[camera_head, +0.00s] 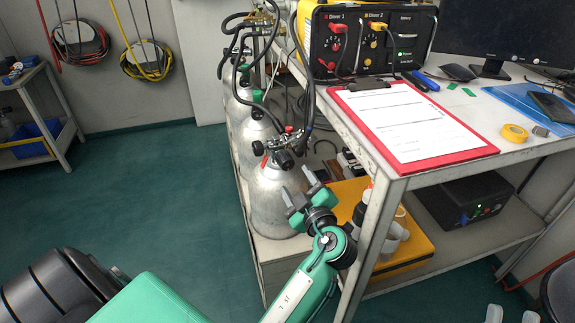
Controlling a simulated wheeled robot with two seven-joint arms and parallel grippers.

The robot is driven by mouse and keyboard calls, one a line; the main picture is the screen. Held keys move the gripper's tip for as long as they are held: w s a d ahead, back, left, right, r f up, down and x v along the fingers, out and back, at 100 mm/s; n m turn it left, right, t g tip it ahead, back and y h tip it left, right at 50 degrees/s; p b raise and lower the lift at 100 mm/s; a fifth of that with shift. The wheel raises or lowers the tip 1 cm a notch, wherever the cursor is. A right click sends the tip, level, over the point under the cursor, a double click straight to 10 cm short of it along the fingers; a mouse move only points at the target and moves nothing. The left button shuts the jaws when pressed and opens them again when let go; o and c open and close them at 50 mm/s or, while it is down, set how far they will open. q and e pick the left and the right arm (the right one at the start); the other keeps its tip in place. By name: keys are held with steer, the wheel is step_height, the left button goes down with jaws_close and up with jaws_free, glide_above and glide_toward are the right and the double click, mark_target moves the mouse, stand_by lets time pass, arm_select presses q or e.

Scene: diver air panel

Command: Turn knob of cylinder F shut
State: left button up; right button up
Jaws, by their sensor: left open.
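Several silver cylinders stand in a row along the left side of the bench. No letter is readable on them, so I cannot tell which is F. The nearest cylinder (268,212) has a valve with a black knob (285,160) at its front right and another black knob (258,148) at its left. My left gripper (301,188) is open and empty, in front of this cylinder's right shoulder, below and right of the front knob. It appears apart from the knob. Two pale pieces at the bottom right edge may be my right gripper's fingertips (512,315); the rest is cut off.
Black hoses (308,75) run from the valves up to the bench. The bench (393,180) holds a yellow-black air panel (365,42), a red clipboard (425,130) and a monitor. A yellow case (395,262) with bottles is underneath. Green floor (165,190) is clear at left.

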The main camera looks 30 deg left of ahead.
mark_target(288, 166)
arm_select(q)
steer(key=x, duration=0.7)
steer(key=shift+w+a+r, duration=0.15)
steer(key=shift+w+a, duration=0.05)
steer(key=c, duration=1)
